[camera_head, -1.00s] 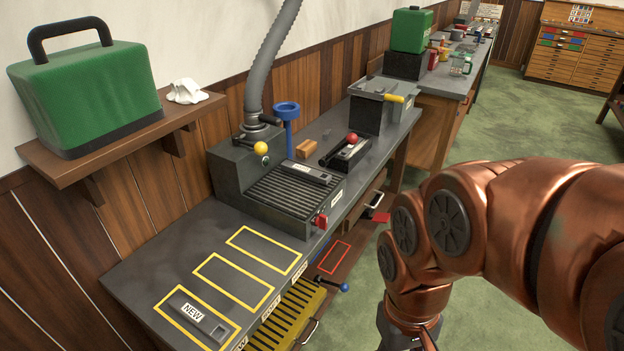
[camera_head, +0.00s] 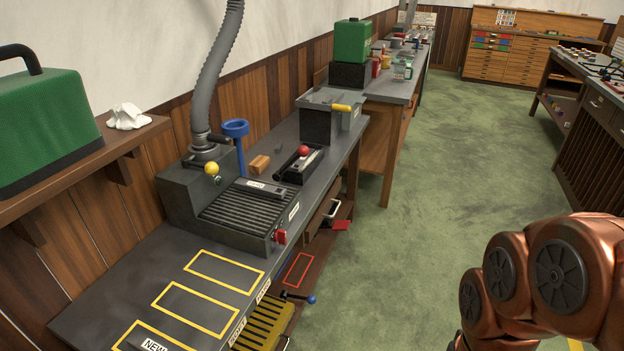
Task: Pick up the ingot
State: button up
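Two grey bars could be the ingot; I cannot tell for certain which is. One, marked "NEW" (camera_head: 153,345), lies in the nearest yellow outline on the dark bench and is mostly cut off by the bottom edge. The other, a dark grey bar with a pale label (camera_head: 266,187), lies on the ribbed top of the casting machine (camera_head: 178,203). My copper arm is at the lower right, over the floor and apart from the bench. My gripper is below the picture, out of view.
Two yellow outlines (camera_head: 193,309) on the bench (camera_head: 110,283) are empty. A red-knobbed device (camera_head: 303,151), a tan block (camera_head: 259,164) and a blue funnel (camera_head: 236,129) stand behind the machine. A drawer (camera_head: 324,212) juts out below. Green floor (camera_head: 400,230) at right is clear.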

aim_at(248, 185)
jog(key=z, duration=0.15)
jog(key=i, duration=0.85)
jog(key=u, duration=2.1)
